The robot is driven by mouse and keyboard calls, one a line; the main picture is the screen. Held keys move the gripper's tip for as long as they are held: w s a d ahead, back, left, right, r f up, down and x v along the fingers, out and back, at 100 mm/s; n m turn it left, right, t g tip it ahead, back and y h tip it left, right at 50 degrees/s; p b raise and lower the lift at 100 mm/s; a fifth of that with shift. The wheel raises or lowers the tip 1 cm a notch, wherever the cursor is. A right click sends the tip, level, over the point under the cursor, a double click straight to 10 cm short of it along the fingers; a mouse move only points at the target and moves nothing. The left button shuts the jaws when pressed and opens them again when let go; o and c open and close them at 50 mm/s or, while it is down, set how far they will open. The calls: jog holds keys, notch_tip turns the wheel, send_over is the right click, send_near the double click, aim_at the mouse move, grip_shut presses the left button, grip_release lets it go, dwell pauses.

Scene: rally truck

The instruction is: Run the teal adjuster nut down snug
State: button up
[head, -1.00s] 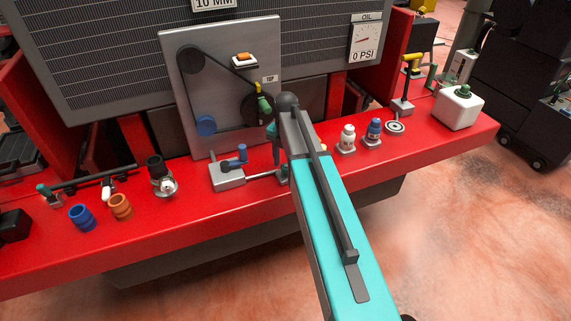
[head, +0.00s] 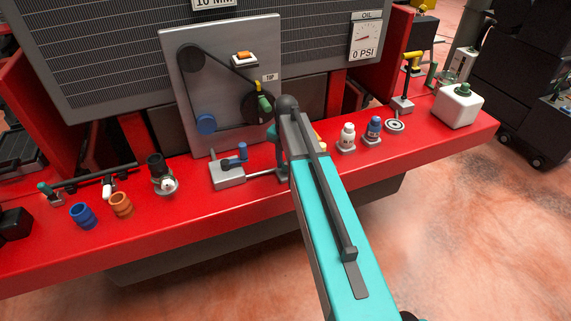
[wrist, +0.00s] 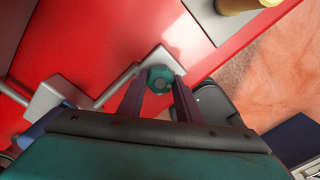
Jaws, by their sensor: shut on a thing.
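The teal adjuster nut (wrist: 161,79) shows in the wrist view as a small faceted piece with a round centre. It sits at the pale end fitting (wrist: 151,62) of a thin rod. My gripper (wrist: 159,86) has one finger on each side of the nut and is shut on it. In the head view the rod (head: 262,174) runs right from a grey block (head: 228,180) with a blue handle (head: 238,155) along the red bumper (head: 215,212). My arm hides most of the gripper and nut there.
A grey panel (head: 193,100) with belt and pulleys stands behind the block. Blue (head: 83,215) and orange (head: 121,205) couplings lie on the left. The bumper's front strip between is clear.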

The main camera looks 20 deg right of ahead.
jog(key=shift+m, duration=0.4)
